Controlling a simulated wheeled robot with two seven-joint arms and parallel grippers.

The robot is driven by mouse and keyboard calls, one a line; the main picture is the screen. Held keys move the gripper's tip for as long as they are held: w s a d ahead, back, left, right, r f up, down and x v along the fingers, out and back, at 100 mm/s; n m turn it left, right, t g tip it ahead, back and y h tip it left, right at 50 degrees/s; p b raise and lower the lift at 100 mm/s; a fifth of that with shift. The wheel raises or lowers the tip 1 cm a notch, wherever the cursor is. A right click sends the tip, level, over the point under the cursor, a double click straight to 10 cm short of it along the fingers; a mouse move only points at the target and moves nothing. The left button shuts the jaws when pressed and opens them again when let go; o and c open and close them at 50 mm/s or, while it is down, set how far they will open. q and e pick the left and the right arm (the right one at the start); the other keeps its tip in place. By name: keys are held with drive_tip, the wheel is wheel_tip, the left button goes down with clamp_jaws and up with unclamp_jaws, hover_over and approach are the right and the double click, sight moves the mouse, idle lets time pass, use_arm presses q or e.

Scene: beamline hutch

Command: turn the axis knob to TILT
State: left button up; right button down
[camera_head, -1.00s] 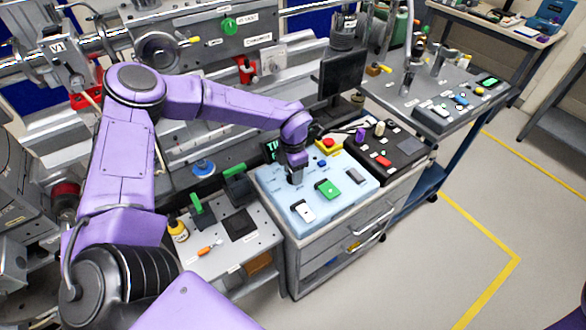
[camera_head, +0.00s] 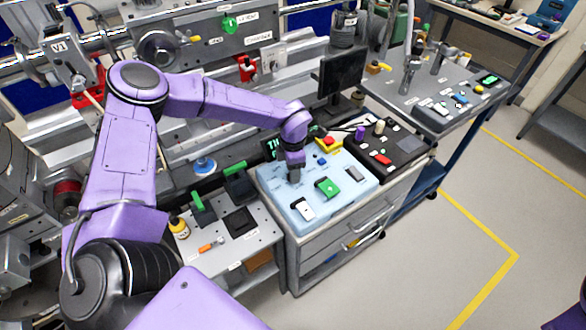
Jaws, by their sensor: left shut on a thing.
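A light blue control panel (camera_head: 334,206) lies on top of a grey drawer cabinet in the middle of the view. My left gripper (camera_head: 294,178) points down at the panel's back left part and is shut. The axis knob under it is hidden by the gripper, so I cannot see where it points. A dark display (camera_head: 270,148) with green letters, partly covered by my arm, stands behind the panel. My right gripper is not in view.
On the panel are a green switch (camera_head: 327,187), a white switch (camera_head: 303,209) and a red button on a yellow base (camera_head: 328,143). A black panel (camera_head: 399,150) is to the right. A grey side table (camera_head: 207,258) is to the left. The floor at right is clear.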

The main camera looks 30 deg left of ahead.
use_arm(q)
drive_tip(key=o, duration=1.1)
drive_tip(key=shift+c, duration=0.2)
drive_tip(key=shift+r, duration=0.1)
wheel_tip(320, 180, up, 10)
drive_tip(key=b, duration=0.2)
drive_tip(key=shift+r, duration=0.2)
